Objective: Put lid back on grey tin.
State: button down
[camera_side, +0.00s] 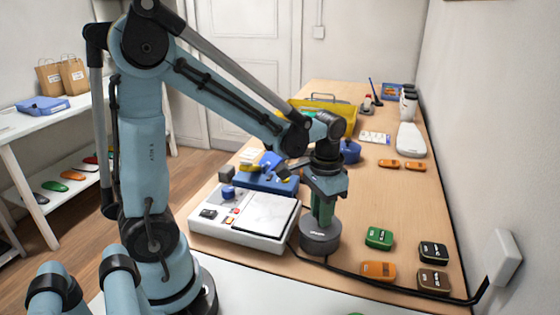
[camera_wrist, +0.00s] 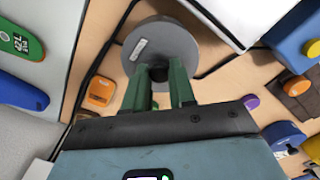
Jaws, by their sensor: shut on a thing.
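The grey tin (camera_side: 320,240) stands upright on the table, right of the white flat machine. It is round, with a pale label on it. My gripper (camera_side: 322,222) points straight down over its middle. In the wrist view, the green fingers of my gripper (camera_wrist: 160,76) are shut on a dark knob (camera_wrist: 158,71) at the centre of the round grey top of the tin (camera_wrist: 180,45). The knob looks to be the lid's handle. The lid appears to be on or just over the tin; the fingers hide the seam, so I cannot tell if it is fully seated.
The white machine (camera_side: 215,228) stands close on the left, with a blue box (camera_side: 268,183) behind it. Green (camera_side: 379,238), orange (camera_side: 378,270) and dark (camera_side: 433,253) pieces lie to the right. A black cable (camera_side: 350,271) runs past the tin. The table behind it on the right is partly clear.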

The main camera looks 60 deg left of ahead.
jog(key=shift+c, duration=1.9)
grip_release()
jog(key=shift+r, duration=2.5)
grip_shut()
